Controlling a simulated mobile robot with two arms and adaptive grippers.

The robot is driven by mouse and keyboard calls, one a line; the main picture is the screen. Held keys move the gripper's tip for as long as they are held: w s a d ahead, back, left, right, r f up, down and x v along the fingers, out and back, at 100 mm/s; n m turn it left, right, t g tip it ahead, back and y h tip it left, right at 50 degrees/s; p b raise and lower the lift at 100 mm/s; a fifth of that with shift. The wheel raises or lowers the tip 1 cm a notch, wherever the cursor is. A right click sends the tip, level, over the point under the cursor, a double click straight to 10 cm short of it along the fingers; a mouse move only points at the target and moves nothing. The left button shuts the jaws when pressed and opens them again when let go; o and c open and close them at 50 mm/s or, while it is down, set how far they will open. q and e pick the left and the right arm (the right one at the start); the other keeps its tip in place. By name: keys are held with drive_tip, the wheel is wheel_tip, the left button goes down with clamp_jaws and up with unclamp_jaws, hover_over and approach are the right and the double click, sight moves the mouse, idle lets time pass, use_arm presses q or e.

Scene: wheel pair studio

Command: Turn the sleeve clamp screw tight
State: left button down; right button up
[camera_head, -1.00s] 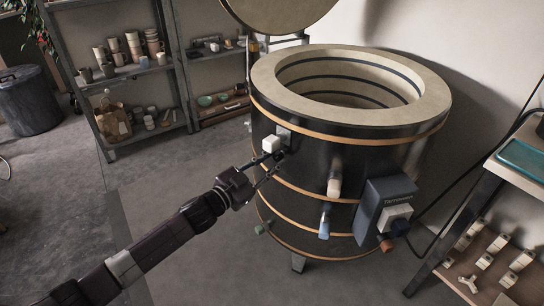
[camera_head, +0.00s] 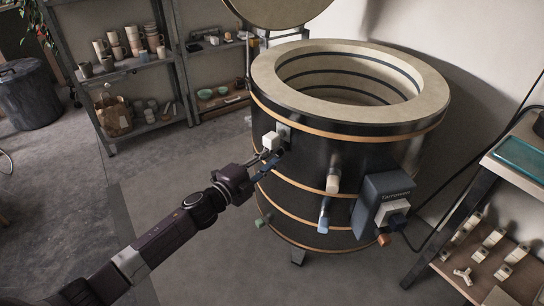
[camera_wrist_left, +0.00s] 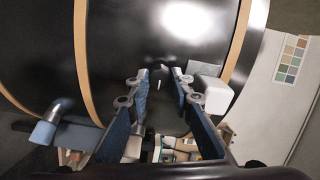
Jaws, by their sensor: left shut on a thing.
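The round kiln (camera_head: 320,150) stands with its lid raised. A white block (camera_head: 270,140) sits at a small metal plate on its left side; the block also shows in the left wrist view (camera_wrist_left: 215,95). My left gripper (camera_head: 276,155) is at the kiln wall just below this block. My right gripper is not in view.
A pale peg (camera_head: 333,181), a blue handle (camera_head: 324,216) and a control box (camera_head: 384,205) stick out from the kiln. A shelf with pots (camera_head: 128,70) stands behind left. A side table (camera_head: 520,160) is at right.

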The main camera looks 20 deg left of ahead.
use_arm(q)
drive_tip(key=shift+m, duration=1)
drive_tip(key=shift+f, duration=0.1)
drive_tip(key=c, duration=1.7)
unclamp_jaws()
